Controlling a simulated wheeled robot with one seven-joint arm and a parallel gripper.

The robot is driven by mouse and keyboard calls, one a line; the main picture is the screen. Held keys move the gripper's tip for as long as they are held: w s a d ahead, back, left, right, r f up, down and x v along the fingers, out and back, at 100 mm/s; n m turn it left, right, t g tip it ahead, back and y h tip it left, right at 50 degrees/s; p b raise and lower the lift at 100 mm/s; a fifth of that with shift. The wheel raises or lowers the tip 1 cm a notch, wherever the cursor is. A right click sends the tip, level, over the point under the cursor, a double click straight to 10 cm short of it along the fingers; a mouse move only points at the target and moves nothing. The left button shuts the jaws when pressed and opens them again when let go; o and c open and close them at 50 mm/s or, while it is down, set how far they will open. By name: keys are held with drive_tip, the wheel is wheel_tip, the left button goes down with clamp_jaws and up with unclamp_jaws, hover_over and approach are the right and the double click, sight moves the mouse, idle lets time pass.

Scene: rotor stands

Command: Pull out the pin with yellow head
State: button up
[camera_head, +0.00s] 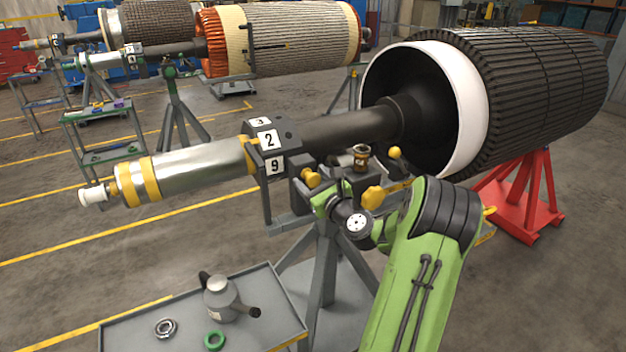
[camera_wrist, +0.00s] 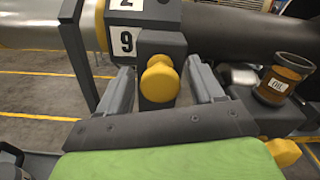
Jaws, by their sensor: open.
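In the head view the yellow head (camera_head: 312,177) shows at the dark block under the shaft. My gripper (camera_wrist: 160,72) is open, with one grey finger left of the head and one right of it. A gap shows on both sides, so neither finger visibly touches it. In the head view my wrist largely hides the fingers.
A small oil jar (camera_wrist: 287,76) stands on a ledge right of the fingers. Other yellow knobs (camera_head: 373,198) (camera_head: 394,152) are close to my arm. The shaft (camera_head: 350,130) runs above. A tray table (camera_head: 255,290) with a grey can (camera_head: 222,298) and rings stands below left.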

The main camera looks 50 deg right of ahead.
sight(314, 182)
clamp_jaws()
drive_tip(key=shift+b+v, duration=0.4)
drive_tip(key=shift+v, duration=1.1)
drive_tip(key=shift+s+f, duration=0.1)
drive_tip(key=shift+s, duration=0.15)
unclamp_jaws()
drive_tip(key=shift+a, duration=0.1)
drive_tip(key=b+v, duration=0.4)
drive_tip(key=v, duration=1.2)
